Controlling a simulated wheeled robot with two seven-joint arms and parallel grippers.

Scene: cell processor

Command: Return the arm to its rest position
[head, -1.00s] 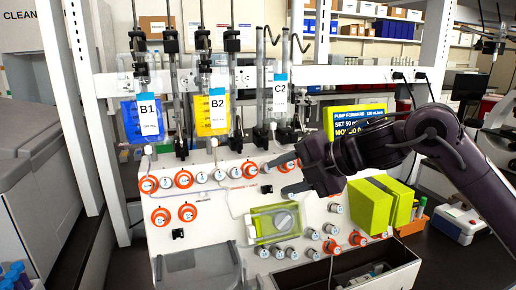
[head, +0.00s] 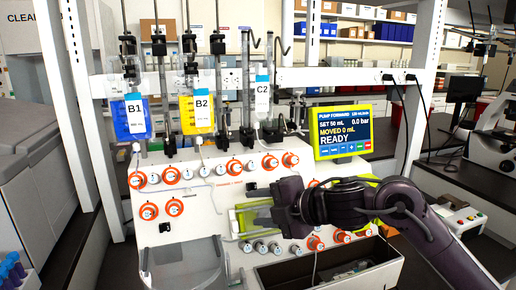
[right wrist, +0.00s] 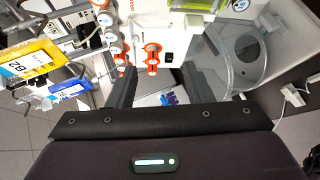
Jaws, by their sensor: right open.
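My right gripper (head: 250,205) is in front of the white cell processor (head: 215,195), its fingers pointing left over the green-framed pump part (head: 250,216), which it partly hides. In the right wrist view the two dark fingers (right wrist: 159,88) stand wide apart with nothing between them. My right arm comes in from the lower right and covers much of the panel's right side and the yellow-green box there. I cannot tell whether the gripper touches the panel. My left gripper is in neither view.
Bags B1 (head: 132,117), B2 (head: 197,113) and C2 (head: 262,104) hang above several orange-ringed knobs. The pump screen (head: 342,131) reads READY and MOVED 0 mL. An open dark bin (head: 290,276) is below the arm. A microscope (head: 497,125) stands at the right.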

